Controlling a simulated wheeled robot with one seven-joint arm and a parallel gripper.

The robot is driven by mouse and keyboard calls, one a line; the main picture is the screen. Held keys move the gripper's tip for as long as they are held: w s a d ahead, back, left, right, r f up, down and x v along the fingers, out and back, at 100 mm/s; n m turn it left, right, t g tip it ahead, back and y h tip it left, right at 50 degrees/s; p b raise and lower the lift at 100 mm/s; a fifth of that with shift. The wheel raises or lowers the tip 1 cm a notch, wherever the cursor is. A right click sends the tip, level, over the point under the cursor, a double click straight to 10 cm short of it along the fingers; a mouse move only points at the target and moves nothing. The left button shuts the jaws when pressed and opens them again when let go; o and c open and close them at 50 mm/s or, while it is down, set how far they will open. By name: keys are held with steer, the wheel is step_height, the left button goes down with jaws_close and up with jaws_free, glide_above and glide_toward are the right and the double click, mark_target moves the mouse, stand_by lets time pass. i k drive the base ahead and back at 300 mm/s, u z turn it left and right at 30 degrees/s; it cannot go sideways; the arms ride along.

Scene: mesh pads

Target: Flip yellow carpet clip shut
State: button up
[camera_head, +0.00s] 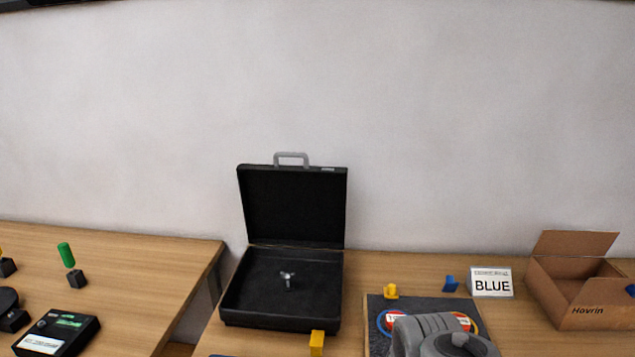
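A small yellow clip (391,290) stands at the back left edge of a dark mat (374,310). It looks raised, but it is too small to tell how far open it is. A similar blue clip (451,284) stands at the mat's back right edge. My gripper's fingers do not show.
An open black case (292,210) with a small metallic item inside stands left of the mat. A yellow block (317,343) is in front of it. A "BLUE" sign (491,283) and an open cardboard box (573,285) stand right. A gap separates the left table (130,265).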

mark_target(390, 292)
steer(key=k, duration=1.1)
steer(key=u, duration=1)
steer(key=i, duration=1.5)
steer(key=z, duration=0.75)
